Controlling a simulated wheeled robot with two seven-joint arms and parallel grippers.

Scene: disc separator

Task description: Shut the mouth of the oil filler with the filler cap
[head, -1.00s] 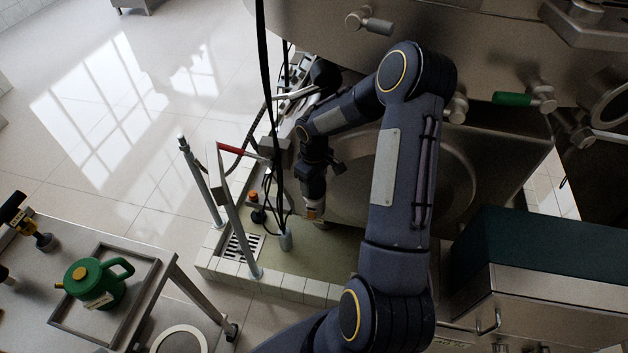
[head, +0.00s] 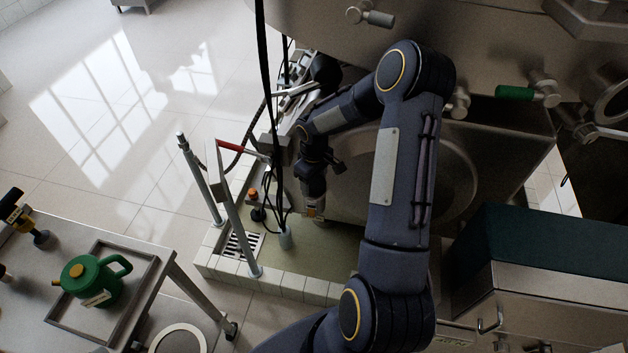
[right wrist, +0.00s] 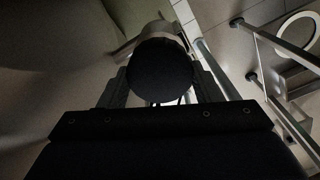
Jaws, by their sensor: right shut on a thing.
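My right gripper (right wrist: 160,85) is shut on a dark round cap, the filler cap (right wrist: 160,72), whose flat face fills the space between the fingers in the right wrist view. Just beyond it shows a pale grey cylindrical part (right wrist: 158,35), which may be the oil filler. The cap hides most of it, so I cannot tell whether the two touch. In the head view my right gripper (head: 314,207) is low beside the machine's bowl, and the cap and filler mouth are too small and covered to make out. My left gripper is not in view.
A green oil can (head: 92,282) sits in a tray (head: 62,318) on the steel table at the lower left. Posts and a red-handled lever (head: 230,146) stand left of the gripper, with hanging black cables (head: 268,90) close by. A tiled kerb (head: 275,285) edges the machine's base.

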